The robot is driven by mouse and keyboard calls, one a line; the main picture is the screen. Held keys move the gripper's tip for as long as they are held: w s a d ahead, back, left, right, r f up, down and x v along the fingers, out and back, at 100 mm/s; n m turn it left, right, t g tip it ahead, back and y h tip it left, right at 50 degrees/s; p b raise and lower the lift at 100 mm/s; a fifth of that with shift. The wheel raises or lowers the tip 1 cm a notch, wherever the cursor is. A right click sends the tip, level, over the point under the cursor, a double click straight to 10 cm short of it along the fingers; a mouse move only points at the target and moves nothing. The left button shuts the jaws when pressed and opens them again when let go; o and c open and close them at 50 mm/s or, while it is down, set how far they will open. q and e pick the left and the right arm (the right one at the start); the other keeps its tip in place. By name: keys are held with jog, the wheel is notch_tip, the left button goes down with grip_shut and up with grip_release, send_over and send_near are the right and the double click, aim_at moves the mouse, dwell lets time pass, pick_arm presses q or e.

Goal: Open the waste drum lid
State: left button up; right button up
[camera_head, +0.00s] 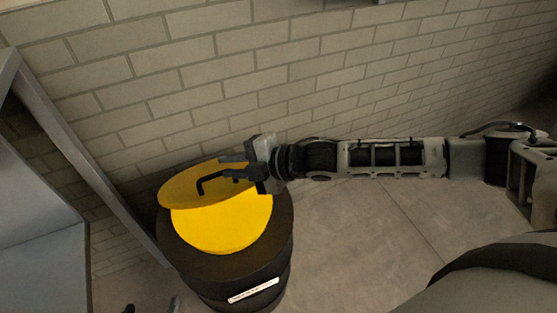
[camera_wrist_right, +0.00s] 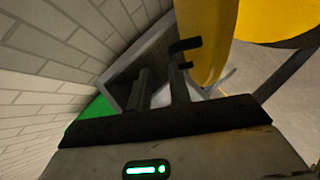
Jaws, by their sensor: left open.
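The waste drum (camera_head: 285,255) is a dark, round drum with a white label, at the lower left of the head view. Its yellow lid (camera_head: 180,190) is tilted up at the back, above a bright yellow round surface (camera_head: 230,228). The lid also shows in the right wrist view (camera_wrist_right: 208,40). A black bent handle (camera_head: 205,184) stands out from the lid. My right gripper (camera_head: 236,166) is at the handle, fingers apart; the handle (camera_wrist_right: 184,50) lies by one fingertip, not visibly between them.
A brick wall (camera_head: 330,70) stands close behind the drum and my right arm. A grey metal frame and panel (camera_head: 85,145) stand at the left. The concrete floor (camera_head: 350,240) right of the drum is clear.

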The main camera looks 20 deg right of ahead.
jog(key=v, duration=1.2)
